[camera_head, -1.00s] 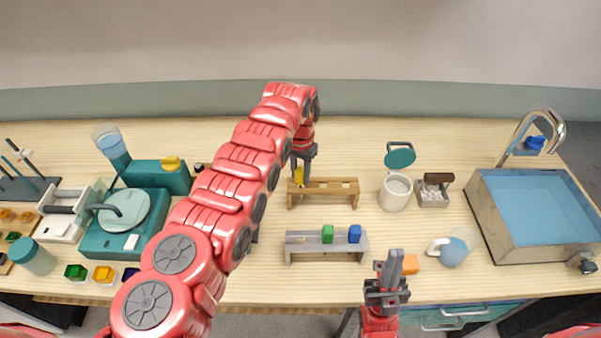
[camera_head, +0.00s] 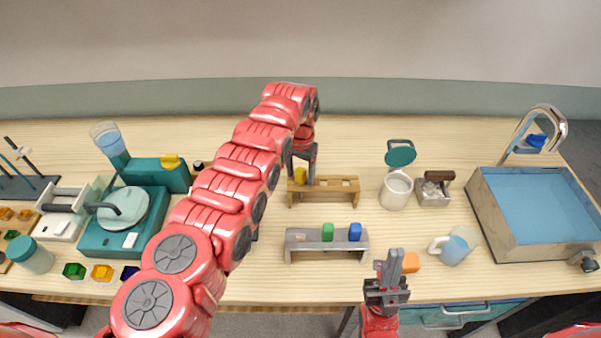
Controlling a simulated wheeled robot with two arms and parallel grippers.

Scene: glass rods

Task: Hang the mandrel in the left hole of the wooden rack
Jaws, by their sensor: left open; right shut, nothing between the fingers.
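The wooden rack (camera_head: 330,192) stands in the middle of the table. The yellow mandrel (camera_head: 300,175) sits at the rack's left end, in what looks like the left hole; its lower part is too small to make out. My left gripper (camera_head: 301,173) is open, its fingers spread on either side of the yellow mandrel's head. My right gripper (camera_head: 393,262) is shut and empty at the front of the table, to the right of the grey rack.
A white cup (camera_head: 396,193) stands to the right. An orange block (camera_head: 410,263) lies beside my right gripper. The sink basin (camera_head: 545,215) is at the far right.

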